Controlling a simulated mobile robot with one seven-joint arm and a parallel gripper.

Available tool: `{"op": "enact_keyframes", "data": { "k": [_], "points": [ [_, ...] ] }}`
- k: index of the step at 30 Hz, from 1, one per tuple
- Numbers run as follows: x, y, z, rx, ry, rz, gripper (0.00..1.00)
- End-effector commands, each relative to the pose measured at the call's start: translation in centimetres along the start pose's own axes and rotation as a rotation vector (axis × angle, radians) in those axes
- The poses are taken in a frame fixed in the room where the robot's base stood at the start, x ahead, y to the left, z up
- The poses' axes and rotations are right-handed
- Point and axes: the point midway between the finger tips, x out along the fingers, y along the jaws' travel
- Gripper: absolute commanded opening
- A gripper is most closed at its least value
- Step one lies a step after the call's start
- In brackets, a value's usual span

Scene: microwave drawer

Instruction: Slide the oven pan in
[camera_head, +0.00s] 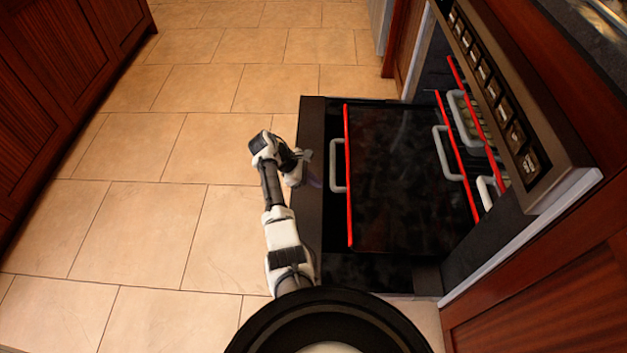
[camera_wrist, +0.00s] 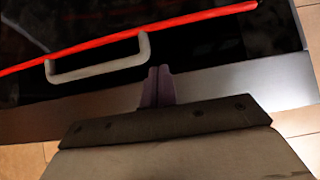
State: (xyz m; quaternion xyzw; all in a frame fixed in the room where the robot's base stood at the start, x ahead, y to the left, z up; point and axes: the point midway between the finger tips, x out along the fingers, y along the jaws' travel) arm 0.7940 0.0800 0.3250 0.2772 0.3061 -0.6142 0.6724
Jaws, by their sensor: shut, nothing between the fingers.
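The oven pan (camera_head: 400,170) is a dark, flat pan with a red front edge and a pale grey handle (camera_head: 338,166). It sticks out of the oven above the lowered oven door (camera_head: 312,235). In the wrist view the red edge (camera_wrist: 200,18) and the handle (camera_wrist: 98,70) lie ahead of my gripper. My gripper (camera_head: 312,170) is at the door's outer edge, just left of the handle. In the wrist view my gripper (camera_wrist: 160,72) has its purple fingers together, empty, close to the handle's right end. Whether they touch the handle I cannot tell.
Further racks with red edges and pale handles (camera_head: 449,153) sit inside the oven, under the control panel (camera_head: 500,100). Wooden cabinets (camera_head: 55,90) stand at the left. Tiled floor (camera_head: 150,220) between them is clear.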

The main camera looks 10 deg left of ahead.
Motion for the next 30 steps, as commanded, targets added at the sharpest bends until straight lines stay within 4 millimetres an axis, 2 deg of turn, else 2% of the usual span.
{"op": "enact_keyframes", "data": {
  "k": [1,6,8,12,18,30],
  "points": [
    [1.5,-0.1,-0.2,0.001,0.0,-0.003,0.0],
    [5.2,0.0,-0.2,0.002,0.001,-0.002,0.0],
    [6.3,0.0,-0.2,0.002,0.001,-0.001,0.0],
    [8.0,0.0,1.2,0.004,0.001,0.0,0.0],
    [9.1,0.0,2.2,0.003,0.002,0.002,0.0],
    [9.2,0.0,2.4,0.002,0.001,0.002,0.0]
  ]
}}
